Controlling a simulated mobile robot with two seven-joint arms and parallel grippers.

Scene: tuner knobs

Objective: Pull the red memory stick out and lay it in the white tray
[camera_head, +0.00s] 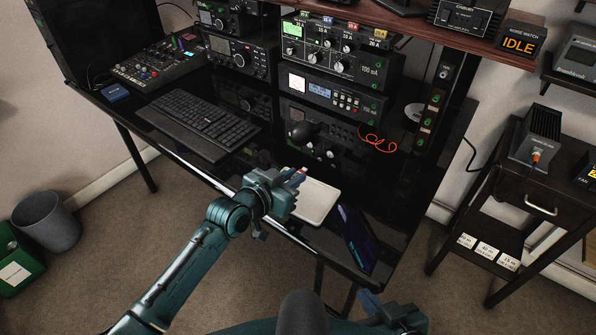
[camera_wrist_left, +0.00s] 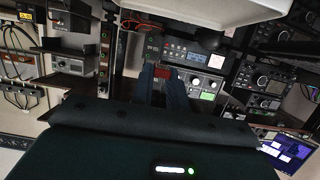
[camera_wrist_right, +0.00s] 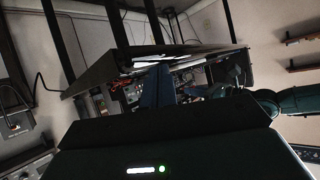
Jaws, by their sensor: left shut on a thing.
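My left gripper (camera_head: 297,177) is shut on the small red memory stick (camera_head: 302,171), in the air over the front of the black desk. The red stick shows between its two fingers (camera_wrist_left: 164,84) in the left wrist view (camera_wrist_left: 164,73). The white tray (camera_head: 318,203) lies on the desk near its front edge, just beside and partly behind the left gripper in the head view. A large pale surface at the top of the left wrist view looks like the tray. My right gripper (camera_head: 371,303) is low in front of the desk; its fingers look together and empty in the right wrist view (camera_wrist_right: 155,88).
Stacked radios (camera_head: 335,92) stand behind. A side table (camera_head: 545,185) is at right.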

